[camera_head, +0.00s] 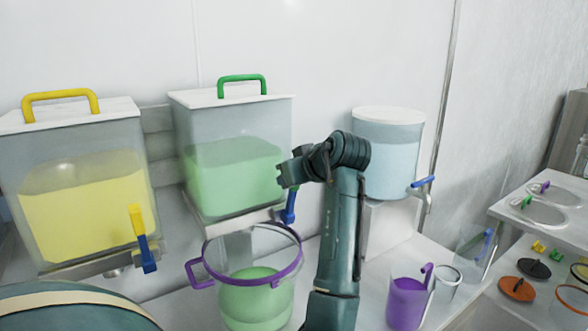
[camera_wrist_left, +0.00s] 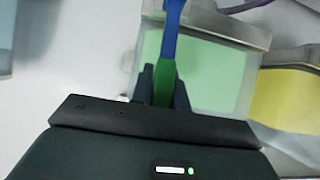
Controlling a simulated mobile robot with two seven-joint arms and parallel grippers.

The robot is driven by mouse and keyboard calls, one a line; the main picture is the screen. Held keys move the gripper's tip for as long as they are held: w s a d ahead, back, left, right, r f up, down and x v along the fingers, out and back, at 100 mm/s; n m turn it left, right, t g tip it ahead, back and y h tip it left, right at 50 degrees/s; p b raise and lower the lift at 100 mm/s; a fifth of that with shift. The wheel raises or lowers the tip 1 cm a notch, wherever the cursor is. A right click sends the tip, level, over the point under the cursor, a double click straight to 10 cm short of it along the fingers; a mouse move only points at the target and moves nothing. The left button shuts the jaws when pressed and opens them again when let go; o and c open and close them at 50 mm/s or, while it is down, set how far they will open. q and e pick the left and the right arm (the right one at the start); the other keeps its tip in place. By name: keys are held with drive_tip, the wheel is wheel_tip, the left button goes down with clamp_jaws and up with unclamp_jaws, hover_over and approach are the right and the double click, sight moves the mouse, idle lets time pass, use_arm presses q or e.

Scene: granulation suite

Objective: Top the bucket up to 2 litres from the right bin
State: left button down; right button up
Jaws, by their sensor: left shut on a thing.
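The right bin (camera_head: 240,150) is clear, with a white lid, a green handle and green contents; it also shows in the left wrist view (camera_wrist_left: 200,75). Its valve lever (camera_head: 289,210) is blue with a green grip. My left gripper (camera_head: 284,178) is at this lever. In the left wrist view, its fingers (camera_wrist_left: 163,88) are shut on the green grip, and the blue part (camera_wrist_left: 171,18) extends beyond. The clear bucket (camera_head: 256,300) with purple rim and side handle stands below the right bin and holds green material. Its markings are not legible. My right gripper is not in view.
A left bin (camera_head: 85,205) with yellow contents and a yellow-blue lever (camera_head: 143,238) stands left. A white-lidded water tank (camera_head: 388,150) with a blue tap stands right. A purple jug (camera_head: 407,300) and a clear cup (camera_head: 446,283) stand on the counter right of my arm.

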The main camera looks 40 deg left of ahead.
use_arm(q)
drive_tip(key=shift+a+r, duration=0.15)
idle(0.4)
drive_tip(key=c, duration=1.4)
unclamp_jaws()
drive_tip(key=shift+w, duration=0.1)
drive_tip(key=shift+o, duration=0.2)
drive_tip(key=b+v, duration=0.2)
drive_tip(key=v, duration=1.1)
drive_tip(key=shift+r, duration=0.25)
